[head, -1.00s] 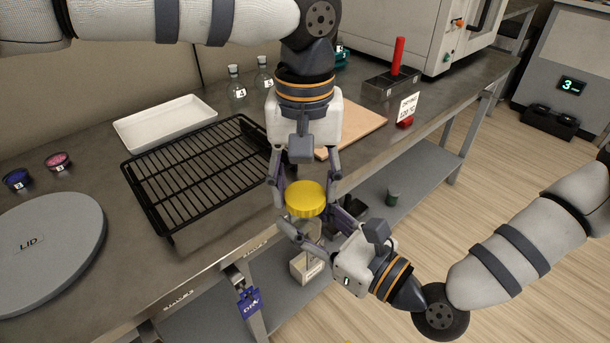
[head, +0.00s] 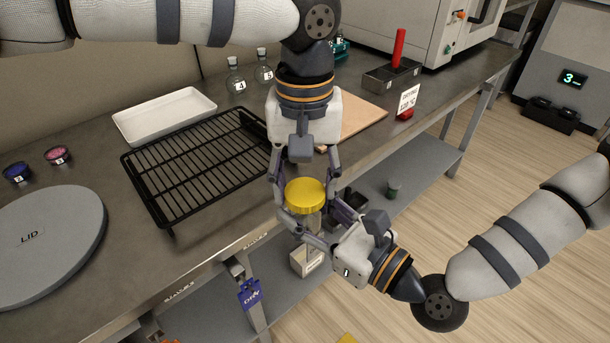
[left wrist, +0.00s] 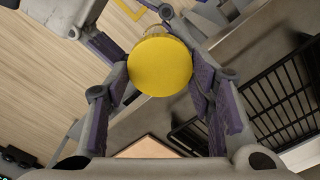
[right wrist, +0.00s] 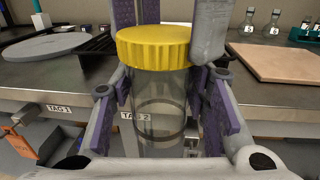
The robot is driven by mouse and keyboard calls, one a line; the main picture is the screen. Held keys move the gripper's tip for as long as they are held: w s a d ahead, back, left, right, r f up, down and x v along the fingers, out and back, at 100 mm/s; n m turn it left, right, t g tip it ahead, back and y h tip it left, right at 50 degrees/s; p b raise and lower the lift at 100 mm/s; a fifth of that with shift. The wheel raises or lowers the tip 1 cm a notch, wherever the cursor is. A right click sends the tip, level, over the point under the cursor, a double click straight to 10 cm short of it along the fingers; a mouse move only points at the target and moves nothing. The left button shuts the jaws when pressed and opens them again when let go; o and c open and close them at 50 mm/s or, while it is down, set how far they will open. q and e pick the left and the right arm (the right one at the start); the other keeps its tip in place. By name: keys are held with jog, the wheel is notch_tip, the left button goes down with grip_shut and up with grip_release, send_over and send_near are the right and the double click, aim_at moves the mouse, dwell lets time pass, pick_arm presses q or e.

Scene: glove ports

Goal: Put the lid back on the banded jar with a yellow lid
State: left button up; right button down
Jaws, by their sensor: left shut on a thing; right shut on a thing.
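The yellow lid (head: 305,193) is held level between the fingers of my left gripper (head: 306,190), which comes down from above. It also fills the middle of the left wrist view (left wrist: 160,66). The clear jar with dark bands (right wrist: 160,112) stands upright between the fingers of my right gripper (right wrist: 160,95), which is shut on it. The lid lies directly over the jar's mouth in the right wrist view (right wrist: 155,47). The mouth is hidden, so I cannot tell whether the lid is fully seated. Jar and lid are beyond the bench's front edge.
A black wire rack (head: 200,165), a white tray (head: 165,116) and a grey disc marked LID (head: 45,245) lie on the bench (head: 115,200). A tan board (head: 360,118) lies behind my left gripper. A lower shelf (head: 400,180) runs below.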

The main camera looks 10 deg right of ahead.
pick_arm(q)
jog(key=m, duration=0.4)
jog(key=shift+d+m, duration=0.1)
jog(key=shift+m, duration=0.3)
jog(key=m, duration=0.5)
jog(key=shift+s, duration=0.1)
jog(key=o, duration=0.7)
jog(key=shift+o, duration=0.2)
